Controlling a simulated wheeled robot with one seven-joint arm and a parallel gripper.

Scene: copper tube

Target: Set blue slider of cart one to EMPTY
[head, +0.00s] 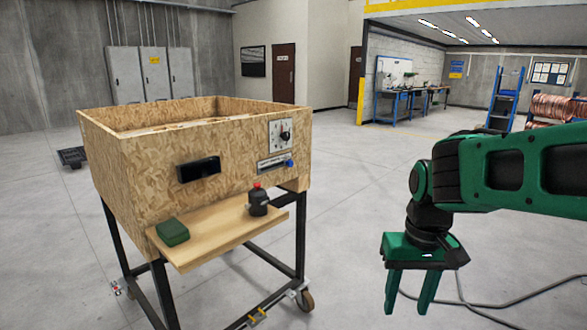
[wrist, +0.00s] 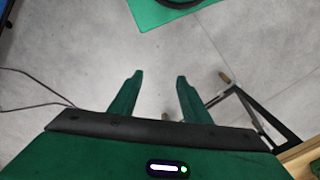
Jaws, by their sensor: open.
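The cart (head: 150,155) is a wooden chipboard box on a black wheeled frame, left of centre in the head view. The blue slider (head: 290,162) is a small blue knob at the right end of a pale labelled strip (head: 272,165) on the cart's front face. The strip's lettering is too small to read. My gripper (head: 411,296) hangs to the right of the cart, pointing down, open and empty, well apart from the slider. In the wrist view my gripper (wrist: 158,78) shows both fingers spread over bare floor. The slider does not show there.
Above the strip is a dial (head: 281,134); to its left is a black handle (head: 198,170). The cart's front shelf (head: 215,238) holds a green box (head: 172,232) and a dark bottle with a red cap (head: 258,200). A cable (head: 500,318) lies on the floor at right. Open floor surrounds the cart.

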